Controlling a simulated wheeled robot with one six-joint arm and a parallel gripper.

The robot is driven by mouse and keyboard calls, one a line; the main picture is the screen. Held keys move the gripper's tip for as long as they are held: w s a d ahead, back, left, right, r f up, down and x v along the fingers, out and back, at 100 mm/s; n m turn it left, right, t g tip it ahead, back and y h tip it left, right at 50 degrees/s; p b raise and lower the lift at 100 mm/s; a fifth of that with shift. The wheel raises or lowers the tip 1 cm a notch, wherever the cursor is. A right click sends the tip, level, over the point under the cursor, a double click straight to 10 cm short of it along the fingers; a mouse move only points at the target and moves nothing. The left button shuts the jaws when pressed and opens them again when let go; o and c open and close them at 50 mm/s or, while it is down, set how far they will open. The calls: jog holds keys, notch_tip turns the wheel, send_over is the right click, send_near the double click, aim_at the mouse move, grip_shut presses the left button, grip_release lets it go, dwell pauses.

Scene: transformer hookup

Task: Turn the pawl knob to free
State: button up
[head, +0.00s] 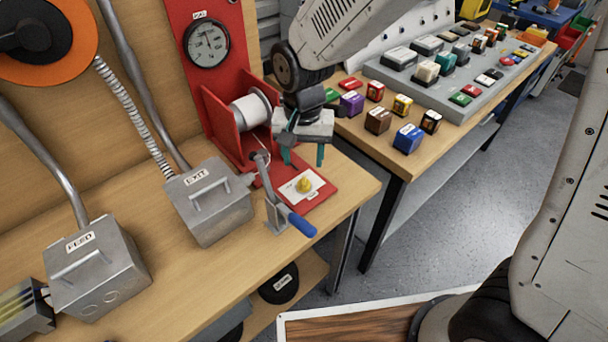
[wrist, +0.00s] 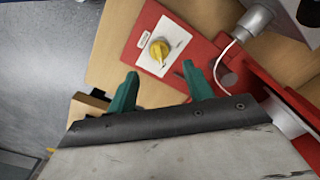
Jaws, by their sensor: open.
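The pawl knob (head: 304,185) is a small yellow knob on a white plate (head: 314,183), fixed to the red base of the winch. In the wrist view the yellow knob (wrist: 159,50) sits on its white plate (wrist: 150,62), beyond my fingertips and roughly between their lines. My gripper (head: 305,157) has green fingers and hangs above and behind the knob in the head view. In the wrist view my gripper (wrist: 161,82) is open and empty, apart from the knob. The knob's pointer marking is too small to read.
A crank with a blue handle (head: 301,224) stands just left of the knob. The red winch frame (head: 222,125) with its white drum (head: 250,108) is behind. Grey EXIT (head: 208,205) and FEED (head: 95,270) boxes stand left. Coloured blocks (head: 377,120) cover the neighbouring table.

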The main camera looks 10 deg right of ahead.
aim_at(304, 180)
notch_tip(304, 180, down, 7)
jog(key=shift+d+r, duration=0.1)
jog(key=shift+r, duration=0.05)
jog(key=c, duration=1)
